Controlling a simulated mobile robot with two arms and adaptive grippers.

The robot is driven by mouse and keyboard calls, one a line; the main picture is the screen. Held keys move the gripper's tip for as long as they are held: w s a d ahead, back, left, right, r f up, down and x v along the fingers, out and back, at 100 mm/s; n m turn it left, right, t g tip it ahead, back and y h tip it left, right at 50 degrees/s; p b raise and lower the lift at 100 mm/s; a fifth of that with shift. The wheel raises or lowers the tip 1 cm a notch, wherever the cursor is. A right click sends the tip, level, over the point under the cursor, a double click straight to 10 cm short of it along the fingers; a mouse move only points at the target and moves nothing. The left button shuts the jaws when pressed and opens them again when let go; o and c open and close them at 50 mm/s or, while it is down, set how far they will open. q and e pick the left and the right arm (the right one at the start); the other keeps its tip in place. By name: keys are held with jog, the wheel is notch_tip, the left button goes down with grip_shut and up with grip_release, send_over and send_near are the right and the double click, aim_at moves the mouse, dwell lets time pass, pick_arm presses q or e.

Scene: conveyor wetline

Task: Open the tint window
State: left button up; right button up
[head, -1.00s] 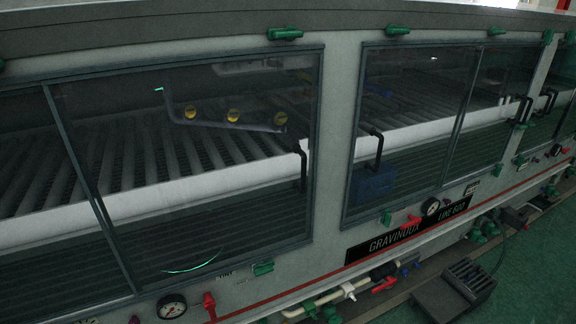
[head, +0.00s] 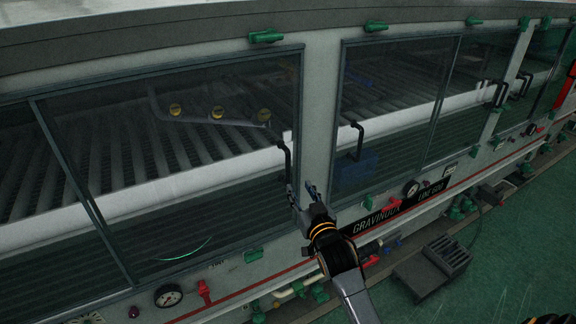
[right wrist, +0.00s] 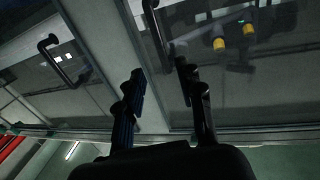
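The left tinted window (head: 175,190) is a dark glass pane in a grey frame on the machine's front, with a black upright handle (head: 287,160) near its right edge. Another tinted window (head: 395,115) to its right has its own black handle (head: 357,142). Both look shut. My right gripper (head: 301,191) is at the lower end of the left window's handle, with its fingers apart. In the right wrist view the right gripper (right wrist: 163,85) is open, and a black handle (right wrist: 157,35) lies beyond the gap between the fingers. Contact cannot be told.
Green latches (head: 267,36) line the top edge. A gauge (head: 168,295), red valves (head: 204,292) and pipes run along the lower front. A dark grated step (head: 447,256) stands on the green floor (head: 500,260) at the right, where the floor is otherwise open.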

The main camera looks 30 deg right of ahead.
aim_at(289, 169)
jog(key=w, duration=0.3)
jog(key=w+d+p, duration=0.1)
jog(key=w, duration=0.7)
jog(key=shift+w+d, duration=0.2)
jog(key=shift+d, duration=0.2)
jog(key=shift+f, duration=0.1)
grip_shut()
